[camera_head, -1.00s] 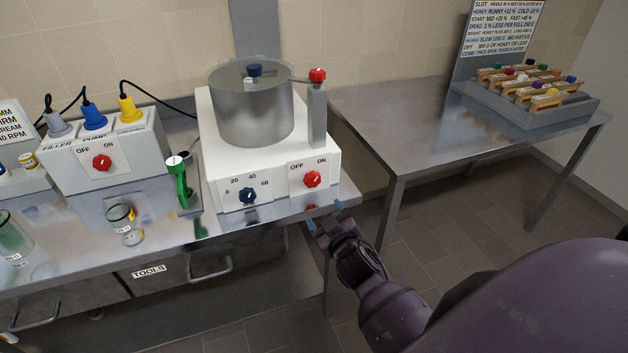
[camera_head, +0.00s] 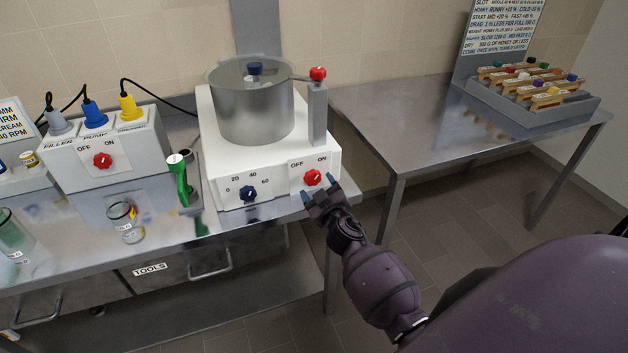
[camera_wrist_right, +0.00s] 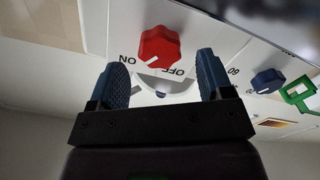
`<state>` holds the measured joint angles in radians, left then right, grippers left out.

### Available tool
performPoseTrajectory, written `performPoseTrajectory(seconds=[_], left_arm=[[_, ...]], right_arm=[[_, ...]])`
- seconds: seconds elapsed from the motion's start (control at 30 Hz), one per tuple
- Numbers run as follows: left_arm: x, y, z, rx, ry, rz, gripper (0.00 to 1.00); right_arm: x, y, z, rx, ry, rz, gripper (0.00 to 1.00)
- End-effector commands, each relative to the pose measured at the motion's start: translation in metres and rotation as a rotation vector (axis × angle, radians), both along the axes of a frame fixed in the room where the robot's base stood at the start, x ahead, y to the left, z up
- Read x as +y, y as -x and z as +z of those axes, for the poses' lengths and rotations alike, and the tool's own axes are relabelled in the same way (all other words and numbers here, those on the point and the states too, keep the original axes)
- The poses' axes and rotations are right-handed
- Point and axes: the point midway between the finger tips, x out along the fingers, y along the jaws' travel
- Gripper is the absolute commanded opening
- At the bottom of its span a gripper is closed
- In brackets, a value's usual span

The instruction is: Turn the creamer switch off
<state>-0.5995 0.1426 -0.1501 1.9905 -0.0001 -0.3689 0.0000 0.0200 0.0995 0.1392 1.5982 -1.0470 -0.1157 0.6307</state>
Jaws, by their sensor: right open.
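A white machine with a metal drum (camera_head: 252,112) stands on the bench. Its front has a red switch knob (camera_head: 313,178) between OFF and ON labels; its pale mark seems to lean toward ON. My right gripper (camera_head: 319,191) is open just in front of and below this knob. In the right wrist view the red knob (camera_wrist_right: 159,46) lies beyond the two blue fingertips, roughly between them and apart from both. The jaws hold nothing. My left gripper is not in view.
A blue speed dial (camera_head: 248,194) sits left of the knob. A plug box (camera_head: 103,150) with another red OFF/ON knob (camera_head: 102,161), a green-handled tool (camera_head: 180,180) and a glass jar (camera_head: 125,220) are farther left. The right-hand table (camera_head: 400,115) has clear space.

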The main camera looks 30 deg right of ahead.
Motion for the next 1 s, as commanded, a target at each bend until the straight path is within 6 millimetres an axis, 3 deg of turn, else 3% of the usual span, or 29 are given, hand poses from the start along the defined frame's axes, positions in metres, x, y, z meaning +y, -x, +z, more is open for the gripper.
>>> performPoseTrajectory(seconds=[0.3, 0.67, 1.0], left_arm=[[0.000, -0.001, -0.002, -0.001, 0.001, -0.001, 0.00], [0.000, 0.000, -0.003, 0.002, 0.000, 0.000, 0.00], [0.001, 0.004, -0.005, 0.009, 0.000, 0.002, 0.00]], right_arm=[[-0.008, -0.032, 0.000, 0.001, 0.000, 0.000, 0.73], [-0.009, -0.035, 0.000, 0.001, 0.000, 0.000, 0.73], [-0.009, -0.035, 0.000, 0.001, 0.000, 0.000, 0.24]])
